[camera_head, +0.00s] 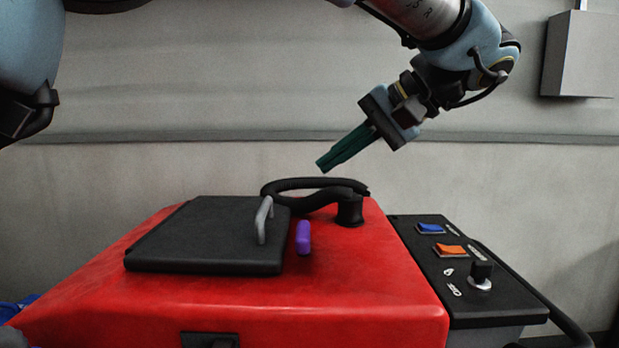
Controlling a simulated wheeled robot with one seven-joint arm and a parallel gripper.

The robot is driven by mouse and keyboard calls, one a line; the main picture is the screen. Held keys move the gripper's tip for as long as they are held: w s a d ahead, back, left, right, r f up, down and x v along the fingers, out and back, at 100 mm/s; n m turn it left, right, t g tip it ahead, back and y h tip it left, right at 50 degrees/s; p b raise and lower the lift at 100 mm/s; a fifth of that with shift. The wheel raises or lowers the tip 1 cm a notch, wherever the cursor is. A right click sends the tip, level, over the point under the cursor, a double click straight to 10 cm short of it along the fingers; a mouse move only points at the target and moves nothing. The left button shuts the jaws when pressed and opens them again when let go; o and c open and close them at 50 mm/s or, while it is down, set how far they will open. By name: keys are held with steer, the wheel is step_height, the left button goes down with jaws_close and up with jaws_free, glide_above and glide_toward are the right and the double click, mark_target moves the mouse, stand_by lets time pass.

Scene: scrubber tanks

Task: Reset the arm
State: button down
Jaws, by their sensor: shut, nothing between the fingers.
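My gripper (322,168) has green fingers that are shut with nothing between them. It points down and to the left, in the air above the rear of the red scrubber body (360,285). My arm (478,45) reaches in from the top of the picture and bends at the upper right. The fingertips appear just above the black hose (310,184) in the picture; the exact gap cannot be told.
A black lid (205,235) with a grey handle (264,220) lies flat on the red body, with a purple piece (303,237) beside it. A black control panel (465,270) has a blue switch (430,228), an orange switch (449,250) and a knob (481,275). A grey wall box (585,55) hangs right.

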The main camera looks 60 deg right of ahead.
steer(key=shift+s+r, duration=0.35)
steer(key=shift+s, duration=0.15)
steer(key=shift+r, duration=0.1)
